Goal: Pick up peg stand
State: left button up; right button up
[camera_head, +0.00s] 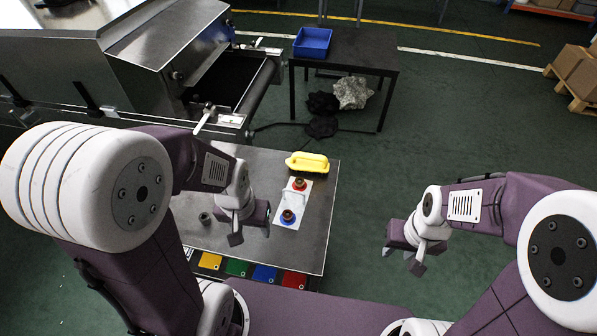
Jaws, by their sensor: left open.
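A white plate with two upright dark pegs, which I take for the peg stand (290,213), lies on the grey table. A red ring (299,184) is around the far peg and a blue ring (287,217) around the near one. My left gripper (252,236) is open and empty, above the table just left of the plate's near end, apart from it. My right gripper (403,258) hangs over the floor, right of the table, with nothing visible in it. Its jaw gap is too small to judge.
A yellow block-like item (307,162) lies behind the plate. A small dark cylinder (205,217) stands left of my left gripper. Colored cards line the table's (313,232) front edge. A metal machine (150,70) stands at back left. A black table (350,48) holds a blue bin (312,42).

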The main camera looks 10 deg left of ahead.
aim_at(294, 199)
jog(key=l+u, duration=0.7)
jog(key=k+l+u, duration=0.1)
jog(key=u, duration=0.25)
jog(key=l+u, duration=0.25)
jog(key=u, duration=0.15)
jog(key=i+l+u, duration=0.1)
jog(key=l+u, duration=0.5)
jog(key=u, duration=0.2)
jog(key=l+u, duration=0.25)
jog(key=u, duration=0.15)
jog(key=k, duration=0.05)
